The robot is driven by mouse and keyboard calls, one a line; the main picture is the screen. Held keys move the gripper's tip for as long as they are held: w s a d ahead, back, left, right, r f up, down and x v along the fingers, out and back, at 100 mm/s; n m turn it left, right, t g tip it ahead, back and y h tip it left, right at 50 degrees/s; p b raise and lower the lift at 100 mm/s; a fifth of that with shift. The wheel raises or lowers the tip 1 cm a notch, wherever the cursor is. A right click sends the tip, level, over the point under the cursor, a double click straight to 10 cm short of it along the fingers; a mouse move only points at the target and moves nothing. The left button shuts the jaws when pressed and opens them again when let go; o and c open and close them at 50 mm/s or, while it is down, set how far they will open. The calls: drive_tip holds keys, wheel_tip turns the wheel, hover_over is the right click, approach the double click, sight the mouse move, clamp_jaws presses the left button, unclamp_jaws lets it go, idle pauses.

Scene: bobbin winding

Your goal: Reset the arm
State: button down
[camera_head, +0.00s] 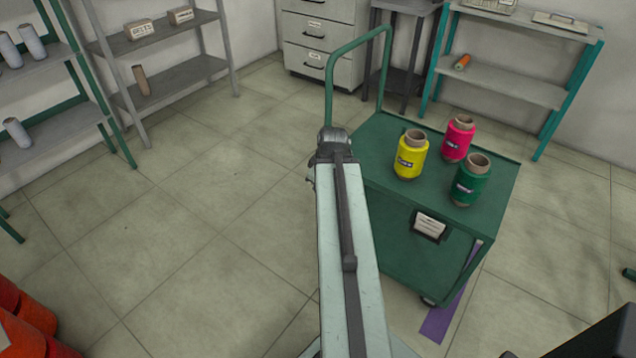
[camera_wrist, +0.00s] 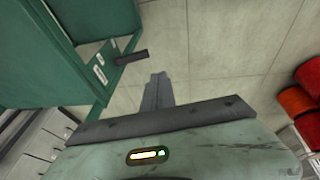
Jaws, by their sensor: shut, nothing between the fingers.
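My arm (camera_head: 345,250) stretches forward from the bottom of the head view, its far end beside the left edge of the green cart (camera_head: 385,225). I cannot make out the fingers of my gripper in the head view. In the wrist view my gripper (camera_wrist: 157,90) is shut, its dark fingers together with nothing between them. Behind the fingers is bare tiled floor. Green metalwork (camera_wrist: 60,60) with a pale label fills the left of that view, and a short dark bar juts from it near the fingers.
On the cart stand a yellow spool (camera_head: 411,157), a pink spool (camera_head: 458,139) and a green spool (camera_head: 470,182). Shelves (camera_head: 160,70) stand at the back left, drawers (camera_head: 320,40) at the back. Red-orange cylinders (camera_head: 30,320) are at lower left. Floor left of my arm is clear.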

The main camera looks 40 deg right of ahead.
drive_tip(key=shift+a+f, duration=0.1)
drive_tip(key=w+a+n+y, duration=0.1)
drive_tip(key=w+a+n, duration=0.1)
drive_tip(key=w+a, duration=0.35)
drive_tip(key=w+a+n, duration=0.1)
drive_tip(key=w+a, duration=0.1)
drive_tip(key=a, duration=0.7)
drive_tip(key=w+a+n+y, duration=0.1)
drive_tip(key=w+a+n, duration=0.15)
drive_tip(key=a, duration=0.45)
drive_tip(key=a+f+m+g, duration=0.1)
drive_tip(key=a+m+g, duration=0.2)
drive_tip(key=a, duration=1.5)
wheel_tip(320, 180, up, 23)
drive_tip(key=s+d+m+p, duration=0.1)
drive_tip(key=m+p, duration=0.3)
drive_tip(key=p, duration=1.9)
drive_tip(key=shift+s+d+m+g+h, duration=0.2)
drive_tip(key=shift+s+m+g+h, duration=0.15)
drive_tip(key=shift+s, duration=0.55)
